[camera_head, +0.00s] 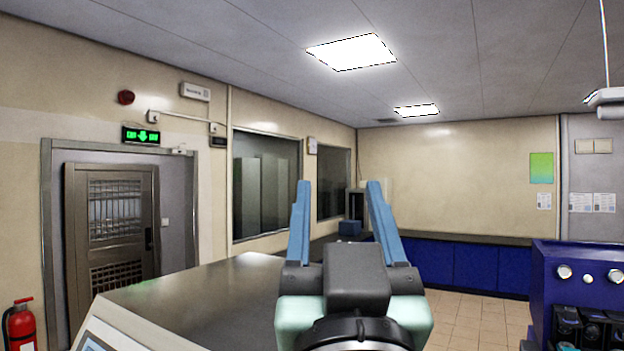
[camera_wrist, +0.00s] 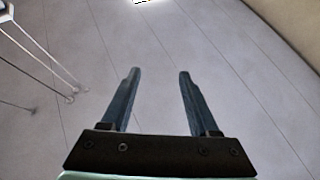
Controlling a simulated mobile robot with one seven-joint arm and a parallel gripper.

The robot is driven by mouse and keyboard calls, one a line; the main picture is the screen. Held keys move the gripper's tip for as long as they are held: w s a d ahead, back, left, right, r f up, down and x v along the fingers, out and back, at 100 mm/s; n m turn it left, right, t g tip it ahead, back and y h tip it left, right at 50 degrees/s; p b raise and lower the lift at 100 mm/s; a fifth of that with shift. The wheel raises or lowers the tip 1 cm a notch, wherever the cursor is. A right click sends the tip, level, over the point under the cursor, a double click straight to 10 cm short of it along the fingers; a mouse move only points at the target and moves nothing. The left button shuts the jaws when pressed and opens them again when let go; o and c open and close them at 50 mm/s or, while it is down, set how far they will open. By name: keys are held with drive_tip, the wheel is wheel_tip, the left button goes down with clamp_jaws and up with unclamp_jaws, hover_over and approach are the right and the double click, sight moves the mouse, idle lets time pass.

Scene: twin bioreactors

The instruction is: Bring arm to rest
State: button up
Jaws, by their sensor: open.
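My gripper (camera_head: 338,190) is in the lower middle of the head view, with its two blue fingers pointing up and set well apart. Nothing is between the fingers. The wrist view also shows my gripper (camera_wrist: 158,72) open and empty, with the ceiling (camera_wrist: 240,80) behind it. The gripper is raised in front of the camera and touches nothing that I can see.
A dark-topped bench (camera_head: 205,290) lies to the left behind my gripper. Blue equipment (camera_head: 580,265) stands at the right. Blue cabinets (camera_head: 470,262) line the back wall. Tiled floor (camera_head: 470,315) shows free between. A fire extinguisher (camera_head: 20,325) is at lower left, near a door (camera_head: 112,240).

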drive_tip(key=s+a+r+t, duration=0.2)
drive_tip(key=s, duration=0.5)
drive_tip(key=shift+s+a+t, duration=0.15)
drive_tip(key=shift+s+t, duration=0.15)
drive_tip(key=shift+s, duration=0.05)
